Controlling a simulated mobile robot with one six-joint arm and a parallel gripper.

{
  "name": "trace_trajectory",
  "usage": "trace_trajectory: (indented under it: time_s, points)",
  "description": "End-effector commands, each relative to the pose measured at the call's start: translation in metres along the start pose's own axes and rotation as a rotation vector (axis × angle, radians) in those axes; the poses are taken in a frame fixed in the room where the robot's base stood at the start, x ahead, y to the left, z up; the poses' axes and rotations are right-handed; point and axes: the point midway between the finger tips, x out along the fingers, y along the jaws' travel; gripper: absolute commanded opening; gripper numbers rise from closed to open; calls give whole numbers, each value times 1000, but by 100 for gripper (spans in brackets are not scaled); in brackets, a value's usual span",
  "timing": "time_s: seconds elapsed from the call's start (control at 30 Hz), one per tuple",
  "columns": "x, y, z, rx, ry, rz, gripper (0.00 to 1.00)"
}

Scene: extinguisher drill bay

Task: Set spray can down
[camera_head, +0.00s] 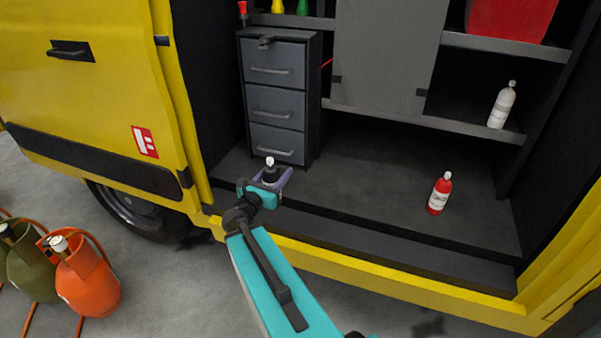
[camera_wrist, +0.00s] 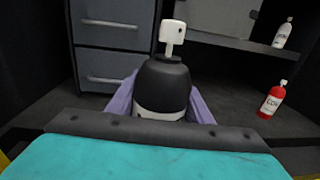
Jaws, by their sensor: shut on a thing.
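A black spray can (camera_wrist: 162,85) with a white nozzle is upright in the wrist view, between the purple fingers of my gripper (camera_wrist: 160,100). In the head view, my gripper (camera_head: 271,179) is shut on the black can (camera_head: 270,172), at the front of the van's dark floor (camera_head: 370,175), in front of the drawer unit. The can's lower part is hidden by my gripper, so I cannot tell whether its base touches the floor.
A grey drawer unit (camera_head: 277,95) stands behind the can. A red bottle (camera_head: 440,193) stands to the right on the floor, and a white bottle (camera_head: 502,105) on a shelf (camera_head: 470,127). Floor between drawers and red bottle is clear. A yellow door (camera_head: 90,100) is left.

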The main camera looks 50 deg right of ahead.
Motion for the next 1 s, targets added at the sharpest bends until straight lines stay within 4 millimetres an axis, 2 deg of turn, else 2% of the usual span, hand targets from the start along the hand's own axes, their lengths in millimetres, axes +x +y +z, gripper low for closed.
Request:
trace_trajectory:
  time_s: [0.1,0.4,0.7,1.0]
  points:
    - [-24,27,5,-1,-2,33,14]
    - [-86,82,13,0,-1,105,14]
    - [-153,127,20,-1,0,176,14]
    - [-226,163,26,0,0,250,14]
